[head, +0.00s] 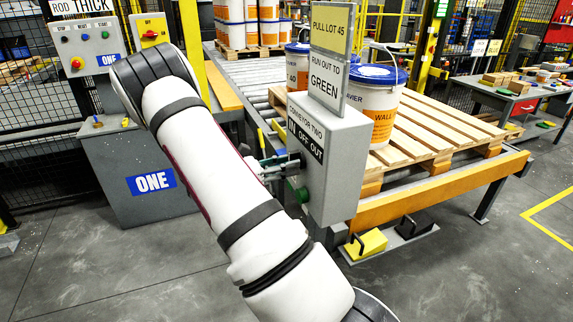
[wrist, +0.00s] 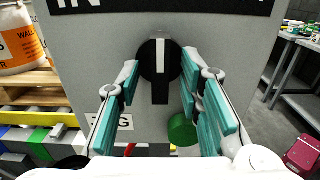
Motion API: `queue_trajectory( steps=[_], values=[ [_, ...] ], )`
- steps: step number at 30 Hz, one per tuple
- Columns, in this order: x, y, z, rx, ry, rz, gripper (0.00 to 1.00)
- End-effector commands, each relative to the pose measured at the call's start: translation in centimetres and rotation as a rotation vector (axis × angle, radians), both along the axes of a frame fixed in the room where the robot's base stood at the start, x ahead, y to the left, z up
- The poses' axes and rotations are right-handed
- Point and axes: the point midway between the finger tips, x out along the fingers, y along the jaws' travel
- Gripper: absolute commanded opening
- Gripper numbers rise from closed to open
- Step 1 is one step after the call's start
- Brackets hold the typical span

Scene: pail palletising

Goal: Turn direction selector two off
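The grey control box (head: 335,150) is labelled conveyor two, with IN, OFF and OUT along a black strip (head: 305,138). Its direction selector (wrist: 160,72) is a round black knob with a raised bar, in the wrist view. The bar stands upright, and its white mark is at the upper end, pointing straight up. My gripper (wrist: 159,68) is open, with one teal-padded finger on each side of the knob. The fingertips look close to the knob's rim but apart from the bar.
A green button (wrist: 182,130) sits below the knob, close by my right finger. Signs (head: 328,85) reading PULL LOT 45 and RUN OUT TO GREEN stand above the box. A pallet (head: 420,125) with pails is behind it. Station one's panel (head: 85,45) is at left.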

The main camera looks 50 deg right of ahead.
Motion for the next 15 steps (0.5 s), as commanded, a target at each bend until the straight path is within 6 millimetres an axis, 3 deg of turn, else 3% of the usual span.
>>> queue_trajectory(
  steps=[5,15],
  values=[
    [0.7,1.0,0.0,0.001,-0.001,0.002,0.33],
    [4.1,6.6,0.0,0.000,0.000,0.004,0.33]
  ],
)
